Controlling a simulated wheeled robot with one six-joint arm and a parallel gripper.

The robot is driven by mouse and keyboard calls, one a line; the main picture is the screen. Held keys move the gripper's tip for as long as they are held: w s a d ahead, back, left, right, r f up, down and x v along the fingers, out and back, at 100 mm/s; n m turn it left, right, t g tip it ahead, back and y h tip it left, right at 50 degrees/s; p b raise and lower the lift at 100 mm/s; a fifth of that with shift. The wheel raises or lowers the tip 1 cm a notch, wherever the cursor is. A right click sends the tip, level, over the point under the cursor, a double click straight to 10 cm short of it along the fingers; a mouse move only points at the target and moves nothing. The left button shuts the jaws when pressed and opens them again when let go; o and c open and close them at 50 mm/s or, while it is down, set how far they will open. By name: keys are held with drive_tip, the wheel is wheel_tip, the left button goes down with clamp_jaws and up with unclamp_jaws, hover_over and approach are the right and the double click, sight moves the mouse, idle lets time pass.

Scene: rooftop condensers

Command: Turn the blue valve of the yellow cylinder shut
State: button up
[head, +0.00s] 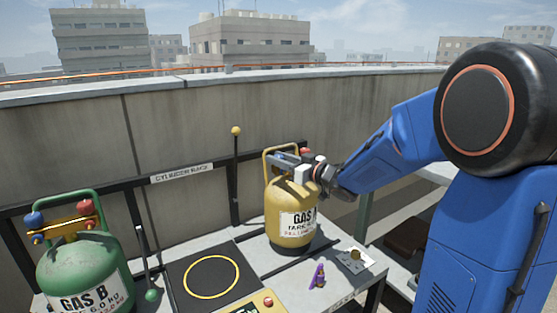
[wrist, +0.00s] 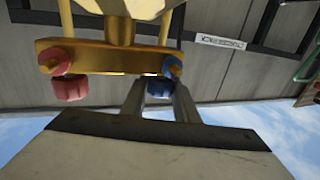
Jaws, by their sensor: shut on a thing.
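The yellow cylinder (head: 290,228), labelled GAS A, stands upright on the bench. The wrist view shows its brass valve bar (wrist: 110,57) upside down, with a red valve (wrist: 71,88) at the left and the blue valve (wrist: 160,88) at the right. My gripper (wrist: 160,98) has one finger on each side of the blue valve and is shut on it. In the head view my gripper (head: 306,173) is at the cylinder's top right; it and the handle hide the blue valve there. The valve's turn angle cannot be told.
A green cylinder (head: 85,268), labelled GAS B, with its own red and blue valves stands at the left. A black mat (head: 180,275) with a yellow ring lies between. A purple item (head: 317,276) and a card (head: 354,261) lie near the bench's right edge. A post (head: 236,180) stands behind.

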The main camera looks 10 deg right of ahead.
drive_tip(key=shift+a+m+t+h, duration=0.1)
drive_tip(key=shift+m+t+h, duration=0.7)
drive_tip(key=shift+m+h, duration=1.4)
drive_tip(key=shift+a+m+t+h, duration=0.1)
drive_tip(key=shift+m+t+h, duration=0.95)
drive_tip(key=shift+h, duration=1.95)
drive_tip(key=m+g+h, duration=0.1)
drive_tip(key=m+h, duration=0.1)
drive_tip(key=h, duration=0.1)
drive_tip(key=m+g+h, duration=0.1)
drive_tip(key=m+h, duration=0.2)
drive_tip(key=h, duration=0.1)
drive_tip(key=m+g+h, duration=0.2)
drive_tip(key=h, duration=0.1)
drive_tip(key=shift+m+h, duration=0.3)
drive_tip(key=shift+m, duration=0.05)
drive_tip(key=m+g+h, duration=0.3)
drive_tip(key=g, duration=0.1)
drive_tip(key=m+g+h, duration=0.3)
drive_tip(key=shift+w+d+g, duration=0.1)
drive_tip(key=shift+g, duration=0.25)
drive_tip(key=m+g, duration=0.2)
drive_tip(key=g, duration=0.1)
drive_tip(key=m+g+h, duration=0.1)
drive_tip(key=m+g, duration=0.2)
drive_tip(key=g, duration=0.1)
drive_tip(key=shift+d, duration=0.15)
drive_tip(key=shift+m+g, duration=0.3)
drive_tip(key=shift+g, duration=0.2)
